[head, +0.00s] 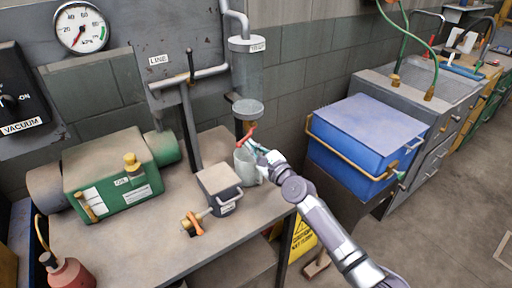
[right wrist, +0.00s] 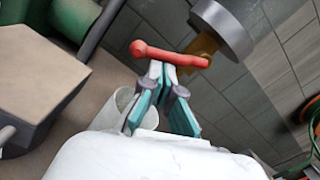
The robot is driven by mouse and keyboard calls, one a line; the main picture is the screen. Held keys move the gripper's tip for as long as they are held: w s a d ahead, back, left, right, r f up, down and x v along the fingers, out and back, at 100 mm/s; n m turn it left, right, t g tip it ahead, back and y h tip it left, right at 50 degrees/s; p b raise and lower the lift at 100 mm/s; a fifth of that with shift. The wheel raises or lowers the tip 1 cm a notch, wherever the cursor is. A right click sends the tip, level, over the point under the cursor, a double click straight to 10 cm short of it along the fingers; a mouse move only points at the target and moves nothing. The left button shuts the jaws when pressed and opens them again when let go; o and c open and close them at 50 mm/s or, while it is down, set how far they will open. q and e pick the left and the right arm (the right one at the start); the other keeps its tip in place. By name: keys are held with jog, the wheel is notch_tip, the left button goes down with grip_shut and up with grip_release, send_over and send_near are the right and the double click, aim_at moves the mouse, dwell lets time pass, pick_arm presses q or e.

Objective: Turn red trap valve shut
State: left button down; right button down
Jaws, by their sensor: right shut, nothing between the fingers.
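The red valve handle (head: 246,137) sits under the grey trap cylinder (head: 247,75) on the wall. In the right wrist view the red handle (right wrist: 165,53) lies across the picture, its rounded end to the left and its other end at a brass fitting (right wrist: 203,46) below the grey trap bottom (right wrist: 228,22). My right gripper (head: 252,146) is at the handle. In the right wrist view its fingertips (right wrist: 162,70) are together just below the handle, touching or very near it; I cannot tell which. The handle is not between them. My left gripper is not in view.
A pale cup (head: 244,167) stands on the bench (head: 150,235) under the valve; it also shows beside my fingers (right wrist: 113,105). A grey box (head: 219,187) and a green pump (head: 108,172) stand to its left. A blue box (head: 365,140) is at right.

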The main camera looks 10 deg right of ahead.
jog(key=shift+s+a+r+m+p, duration=0.1)
jog(key=shift+a+r+m+p, duration=0.2)
jog(key=shift+m+p, duration=0.35)
jog(key=shift+s+a+r+m+p, duration=0.15)
jog(key=shift+r+m+p, duration=0.25)
jog(key=shift+m, duration=0.5)
jog(key=shift+a+r+m+p, duration=0.2)
jog(key=shift+r+m+p, duration=0.1)
jog(key=shift+m+p, duration=0.4)
jog(key=shift+m, duration=0.25)
